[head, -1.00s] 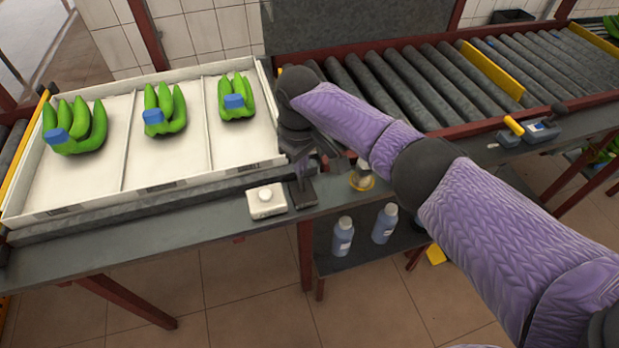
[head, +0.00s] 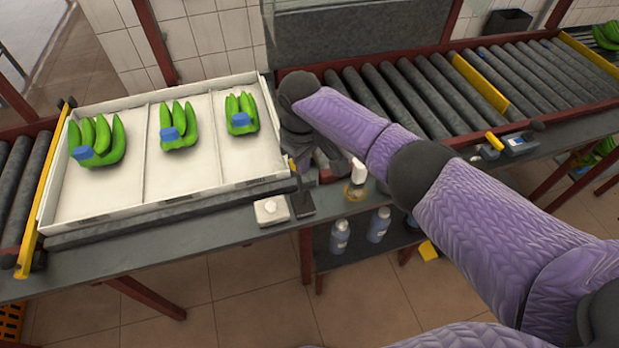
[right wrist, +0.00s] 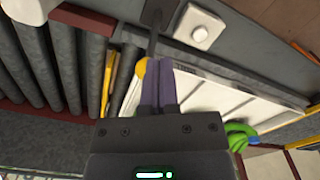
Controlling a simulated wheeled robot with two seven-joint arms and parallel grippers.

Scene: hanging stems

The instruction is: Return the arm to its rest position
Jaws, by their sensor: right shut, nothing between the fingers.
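My right arm (head: 440,190), in a purple quilted sleeve, reaches from the lower right across the head view. Its gripper (head: 299,166) hangs beside the right end of the white tray (head: 150,212), partly hidden by its own wrist. In the right wrist view its fingers (right wrist: 158,64) are together with nothing held between them. The tray has three compartments, each with a green banana bunch carrying a blue piece: left (head: 103,138), middle (head: 179,125) and right (head: 241,112). My left gripper is out of view.
A white box with a round knob (head: 271,210) and a spray bottle (head: 356,182) stand on the bench near the gripper. A roller conveyor (head: 400,97) runs behind the arm. Two bottles (head: 340,236) (head: 378,225) stand on the lower shelf. Floor is open in front.

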